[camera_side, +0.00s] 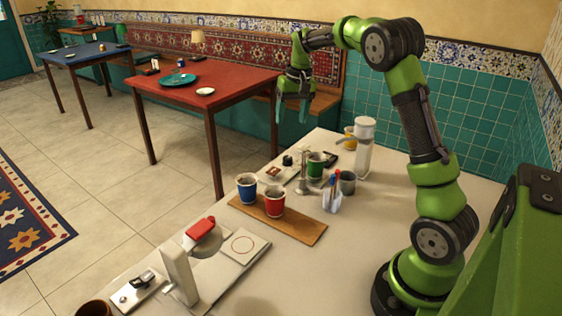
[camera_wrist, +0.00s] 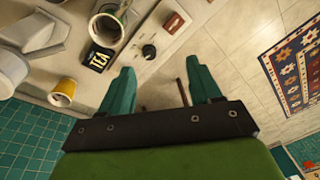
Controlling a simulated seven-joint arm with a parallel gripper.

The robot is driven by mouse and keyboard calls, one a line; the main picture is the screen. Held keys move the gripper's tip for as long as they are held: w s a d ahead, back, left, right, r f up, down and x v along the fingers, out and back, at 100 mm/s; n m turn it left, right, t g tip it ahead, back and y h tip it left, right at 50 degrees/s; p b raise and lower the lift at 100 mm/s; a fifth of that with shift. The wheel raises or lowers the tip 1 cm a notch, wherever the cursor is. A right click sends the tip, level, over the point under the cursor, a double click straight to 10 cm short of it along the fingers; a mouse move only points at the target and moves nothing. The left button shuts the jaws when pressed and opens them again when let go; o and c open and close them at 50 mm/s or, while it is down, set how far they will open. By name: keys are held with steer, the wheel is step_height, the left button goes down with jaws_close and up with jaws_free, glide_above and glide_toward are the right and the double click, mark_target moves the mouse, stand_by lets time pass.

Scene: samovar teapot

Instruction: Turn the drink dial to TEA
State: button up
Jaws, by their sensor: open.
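The drink dial is a small black knob (camera_wrist: 149,51) on a pale panel (camera_wrist: 146,34) in the wrist view. It also shows in the side view (camera_side: 287,160). Its pointer and markings are too small to read. A black card with TEA in light letters (camera_wrist: 97,57) lies left of the dial in the wrist view. My gripper (camera_side: 292,112) is open and empty, high above the counter and above the dial panel. In the wrist view its two teal fingers (camera_wrist: 158,72) are spread, with the dial a little beyond them, between their lines. Nothing touches the dial.
A green cup (camera_side: 316,165) with dark contents stands beside the panel. A tall white dispenser (camera_side: 363,150), a yellow cup (camera_side: 348,137), a grey cup (camera_side: 347,183) and a holder with pens (camera_side: 332,200) are close by. Two cups sit on a wooden board (camera_side: 290,228).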

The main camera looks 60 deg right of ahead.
steer(key=n+g, duration=0.1)
steer(key=g, duration=0.1)
glide_above(288, 157)
steer(key=s, duration=0.2)
step_height(288, 157, down, 4)
steer(key=shift+w+r+n, duration=0.95)
steer(key=shift+n, duration=0.05)
steer(key=f, duration=1.6)
steer(key=shift+a, duration=0.2)
steer(key=c, duration=1)
